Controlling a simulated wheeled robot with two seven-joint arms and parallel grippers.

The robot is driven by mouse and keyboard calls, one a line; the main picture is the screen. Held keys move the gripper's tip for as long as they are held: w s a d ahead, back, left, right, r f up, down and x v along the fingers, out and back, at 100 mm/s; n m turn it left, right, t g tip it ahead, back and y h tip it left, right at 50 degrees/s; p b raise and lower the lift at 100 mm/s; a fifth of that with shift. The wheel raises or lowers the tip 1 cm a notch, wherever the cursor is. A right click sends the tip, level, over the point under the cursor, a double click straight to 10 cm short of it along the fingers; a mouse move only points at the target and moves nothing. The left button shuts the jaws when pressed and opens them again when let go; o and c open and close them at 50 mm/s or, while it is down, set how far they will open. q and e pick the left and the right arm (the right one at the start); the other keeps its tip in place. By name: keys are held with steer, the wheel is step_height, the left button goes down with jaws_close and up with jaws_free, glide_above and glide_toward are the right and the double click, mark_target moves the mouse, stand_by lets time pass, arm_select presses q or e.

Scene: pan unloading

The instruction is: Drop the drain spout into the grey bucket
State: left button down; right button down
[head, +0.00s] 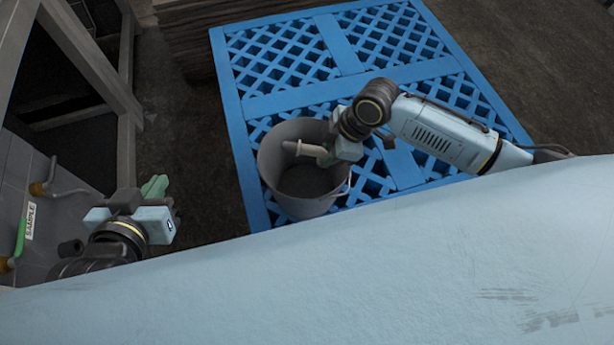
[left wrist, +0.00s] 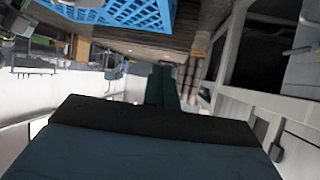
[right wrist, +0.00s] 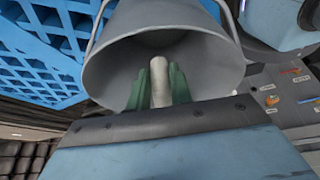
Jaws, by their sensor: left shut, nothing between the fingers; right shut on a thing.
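The grey bucket (head: 270,165) stands on the blue pallet in the head view, with its wire handle at its side. My right gripper (head: 323,154) is over the bucket's mouth at its right rim. It is shut on the drain spout (head: 301,148), a pale, short rod that points left over the opening. In the right wrist view the spout (right wrist: 159,70) sits between the green fingers, with the bucket (right wrist: 205,55) behind it. My left gripper (head: 155,187) is shut and empty, left of the pallet. Its green fingers (left wrist: 162,88) are together in the left wrist view.
The blue pallet (head: 290,103) lies on dark ground. A grey frame (head: 95,70) and a panel with a SAMPLE label (head: 30,221) and green-handled fittings stand at the left. Stacked brown boards (head: 195,40) lie behind the pallet. A control panel (right wrist: 285,95) shows in the right wrist view.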

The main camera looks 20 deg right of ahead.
steer(key=c, duration=1.2)
jaws_free()
arm_select(q)
steer(key=shift+s+f, duration=0.1)
arm_select(e)
steer(key=shift+o, duration=0.2)
steer(key=shift+r, duration=0.15)
arm_select(q)
steer(key=s+a+f+g+y+p, duration=0.2)
steer(key=s+a+f+g+p, duration=0.25)
steer(key=s+f+g, duration=0.45)
steer(key=shift+y, duration=0.5)
steer(key=shift+s+a+f+p, duration=0.1)
steer(key=shift+a+f+p, duration=0.25)
steer(key=shift+f, duration=0.5)
steer(key=shift+s+a+f+p, duration=0.15)
steer(key=shift+a+f, duration=0.25)
steer(key=shift+f, duration=0.45)
steer(key=shift+w+a+f+p, duration=0.1)
steer(key=shift+a+f+p, duration=0.25)
steer(key=shift+f, duration=0.5)
arm_select(e)
steer(key=v, duration=1.3)
arm_select(q)
steer(key=shift+r, duration=0.1)
arm_select(e)
steer(key=shift+d, duration=0.1)
